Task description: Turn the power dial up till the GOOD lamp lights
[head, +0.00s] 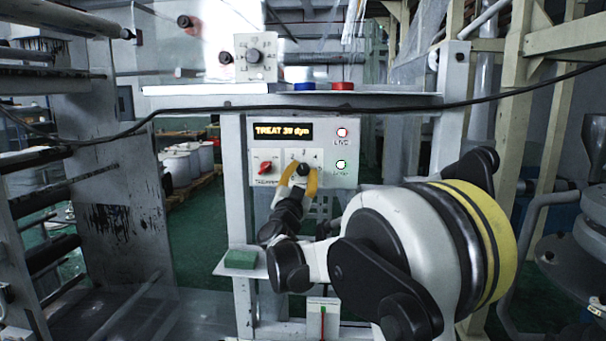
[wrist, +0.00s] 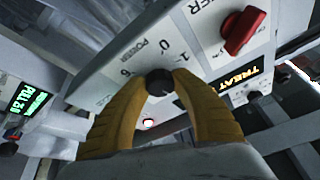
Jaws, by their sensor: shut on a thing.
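The power dial (wrist: 159,82) is a small dark round knob on a pale panel marked POWER with numbers. My gripper (wrist: 162,76) is shut on the dial, with a yellow finger on each side. In the head view my gripper (head: 304,172) covers much of the dial's plate. The display (head: 283,131) above reads about "TREAT 39 dyn". The GOOD lamp (head: 341,165) shows a pale centre in a dark ring; I cannot tell whether it is lit. The LIVE lamp (head: 342,132) above it has a red ring and a bright centre.
A red switch (head: 266,167) sits left of the dial and shows in the wrist view (wrist: 243,30). A green block (head: 241,259) lies on a small shelf below left. A black cable (head: 300,108) crosses above the panel. Another control box (head: 255,57) stands on the upper shelf.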

